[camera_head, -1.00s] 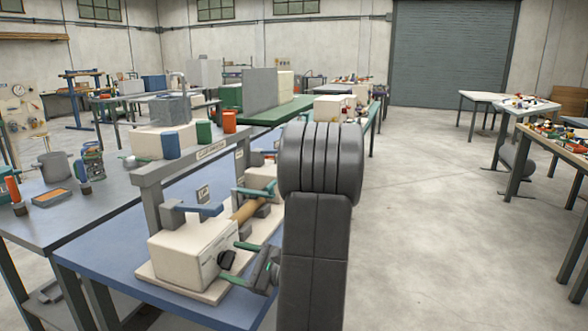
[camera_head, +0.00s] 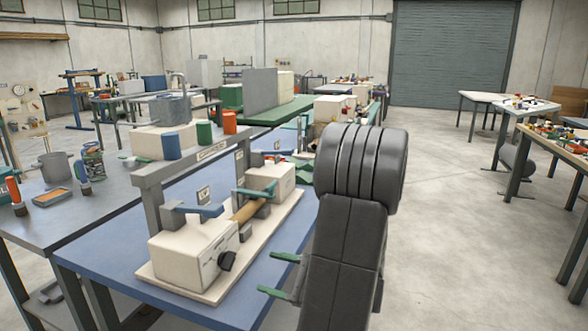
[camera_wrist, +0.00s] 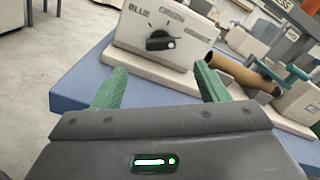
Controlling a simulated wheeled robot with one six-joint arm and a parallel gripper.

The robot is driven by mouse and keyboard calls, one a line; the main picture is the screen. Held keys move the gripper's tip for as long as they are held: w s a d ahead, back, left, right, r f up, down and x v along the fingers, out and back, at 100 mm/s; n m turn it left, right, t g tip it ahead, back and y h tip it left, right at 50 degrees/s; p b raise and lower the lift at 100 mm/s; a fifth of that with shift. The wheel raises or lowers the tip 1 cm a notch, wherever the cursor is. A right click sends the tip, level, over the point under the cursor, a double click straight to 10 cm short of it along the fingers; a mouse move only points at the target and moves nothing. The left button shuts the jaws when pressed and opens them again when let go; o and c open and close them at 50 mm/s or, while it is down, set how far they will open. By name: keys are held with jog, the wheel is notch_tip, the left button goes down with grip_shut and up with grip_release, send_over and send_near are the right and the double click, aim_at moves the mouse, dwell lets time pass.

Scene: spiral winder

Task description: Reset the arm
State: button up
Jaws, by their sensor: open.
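The spiral winder stands on a blue table (camera_head: 95,262). Its cream front box (camera_head: 180,258) carries a black knob (camera_head: 228,260), and a second cream box (camera_head: 270,180) stands behind. A brown tube (camera_head: 248,211) lies between them; it also shows in the wrist view (camera_wrist: 240,72). My gripper (camera_head: 278,274) is open, with two green fingers, off the right edge of the winder's base and apart from it. In the wrist view my gripper (camera_wrist: 160,86) has nothing between its fingers, and the knob (camera_wrist: 160,41) shows beyond them on a dial reading BLUE and GREEN.
A grey table (camera_head: 60,225) adjoins at left.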

aim_at(233, 263)
jog(key=x, duration=1.1)
jog(key=shift+a+f+b, duration=0.15)
jog(key=shift+b, duration=0.25)
jog(key=shift+f+n+b, duration=0.15)
jog(key=shift+n+b, duration=0.45)
jog(key=shift+b, duration=0.05)
jog(key=n+b, duration=0.8)
jog(key=shift+s+f+n, duration=0.1)
jog(key=shift+n, duration=0.2)
jog(key=n+b, duration=0.4)
jog(key=n, duration=0.1)
jog(key=shift+f+b, duration=0.1)
jog(key=shift+b, duration=0.25)
jog(key=n+b, duration=0.1)
jog(key=n, duration=0.2)
jog(key=shift+b, duration=0.35)
jog(key=shift+r+n, duration=0.3)
